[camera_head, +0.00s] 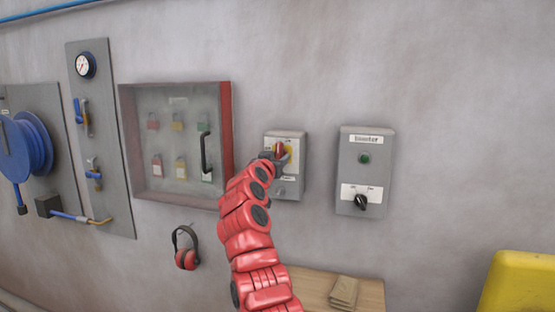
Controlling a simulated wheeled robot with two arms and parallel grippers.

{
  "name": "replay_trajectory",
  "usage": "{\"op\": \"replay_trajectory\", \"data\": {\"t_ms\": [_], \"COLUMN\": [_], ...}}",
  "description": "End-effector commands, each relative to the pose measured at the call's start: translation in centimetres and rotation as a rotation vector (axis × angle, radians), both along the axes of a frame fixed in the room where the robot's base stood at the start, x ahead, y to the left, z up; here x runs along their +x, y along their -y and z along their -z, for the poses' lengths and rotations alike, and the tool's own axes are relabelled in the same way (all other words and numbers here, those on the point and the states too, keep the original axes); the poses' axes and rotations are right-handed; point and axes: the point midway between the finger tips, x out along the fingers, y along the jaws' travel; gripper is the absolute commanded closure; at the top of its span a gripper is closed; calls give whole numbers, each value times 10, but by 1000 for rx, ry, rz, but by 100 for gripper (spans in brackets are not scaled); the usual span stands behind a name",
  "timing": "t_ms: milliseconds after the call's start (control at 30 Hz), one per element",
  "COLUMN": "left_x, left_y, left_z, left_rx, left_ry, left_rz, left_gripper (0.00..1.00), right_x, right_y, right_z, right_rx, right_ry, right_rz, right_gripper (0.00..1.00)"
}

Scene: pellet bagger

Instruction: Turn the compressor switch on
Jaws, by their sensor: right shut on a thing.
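My right gripper (277,156) is at the front of this box, shut on the red handle. My gripper covers part of the handle and the left side of the plate, so the handle's exact angle is hard to tell. My left gripper is not in view.
To the right is a second grey box (366,148), labelled "Booster", with a green lamp and a black knob (361,202). To the left is a lockout cabinet (227,125) with padlocks. Ear muffs (187,258) hang below. A wooden surface (310,287) and a yellow object (520,285) are lower right.

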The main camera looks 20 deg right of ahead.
Motion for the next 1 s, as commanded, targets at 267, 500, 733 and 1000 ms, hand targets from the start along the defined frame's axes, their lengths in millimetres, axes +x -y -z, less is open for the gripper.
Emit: {"op": "replay_trajectory", "data": {"t_ms": [267,500,733,1000], "left_x": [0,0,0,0], "left_y": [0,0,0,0], "left_z": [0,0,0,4], "left_rx": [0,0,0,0], "left_ry": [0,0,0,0], "left_rz": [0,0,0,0], "left_gripper": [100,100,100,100], "right_x": [0,0,0,-7], "right_y": [0,0,0,-5], "right_z": [1,1,0,2], "right_rx": [17,17,16,16], "right_ry": [10,10,10,11], "right_rz": [0,0,0,2], "right_gripper": [100,100,45,45]}}
